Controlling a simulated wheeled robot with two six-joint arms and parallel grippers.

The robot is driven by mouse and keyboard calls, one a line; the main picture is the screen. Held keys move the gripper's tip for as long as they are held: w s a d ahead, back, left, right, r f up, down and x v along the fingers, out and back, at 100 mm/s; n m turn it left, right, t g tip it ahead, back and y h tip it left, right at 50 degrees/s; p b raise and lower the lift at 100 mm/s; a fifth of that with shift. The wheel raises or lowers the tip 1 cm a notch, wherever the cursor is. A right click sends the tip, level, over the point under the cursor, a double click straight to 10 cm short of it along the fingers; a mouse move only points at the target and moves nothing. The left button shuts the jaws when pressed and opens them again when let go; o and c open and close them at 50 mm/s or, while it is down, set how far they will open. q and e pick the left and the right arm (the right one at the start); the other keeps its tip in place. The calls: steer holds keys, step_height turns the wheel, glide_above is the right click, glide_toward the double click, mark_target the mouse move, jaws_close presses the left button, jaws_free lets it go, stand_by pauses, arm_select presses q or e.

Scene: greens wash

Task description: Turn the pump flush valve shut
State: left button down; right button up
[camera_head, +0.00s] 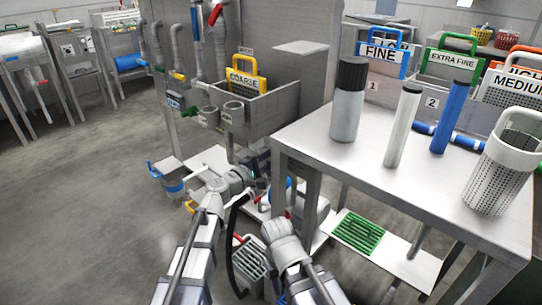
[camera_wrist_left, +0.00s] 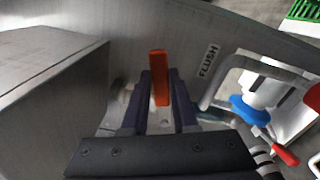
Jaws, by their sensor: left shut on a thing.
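The flush valve's orange lever (camera_wrist_left: 159,75) stands upright in the left wrist view, to the left of the FLUSH label (camera_wrist_left: 208,60) on a grey metal panel. My left gripper (camera_wrist_left: 160,95) is shut on the lever, with one dark finger on each side of it. The valve body behind the fingers is mostly hidden. In the head view my left gripper (camera_head: 260,162) reaches in below the sink, beside the table leg, and the lever cannot be made out there. My right arm shows at the bottom centre of the head view, but its gripper does not show.
A blue knob (camera_wrist_left: 250,108), a red handle (camera_wrist_left: 285,155) and a grey pipe lie just right of the gripper. A grey wall (camera_wrist_left: 50,105) stands close on the left. The metal table (camera_head: 300,140) holds cylinders and a perforated basket (camera_head: 495,175). The left floor is open.

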arm_select(q)
steer(key=shift+s+d+f+m+b, duration=0.1)
steer(key=shift+f+m+b, duration=0.6)
steer(key=shift+m, duration=0.3)
steer(key=shift+s+d+f+m+b, duration=0.1)
steer(key=shift+f+m+b, duration=0.4)
steer(key=shift+f+m, duration=0.4)
steer(key=shift+r, duration=0.1)
steer(key=c, duration=0.7)
jaws_free()
steer(key=shift+v, duration=3.9)
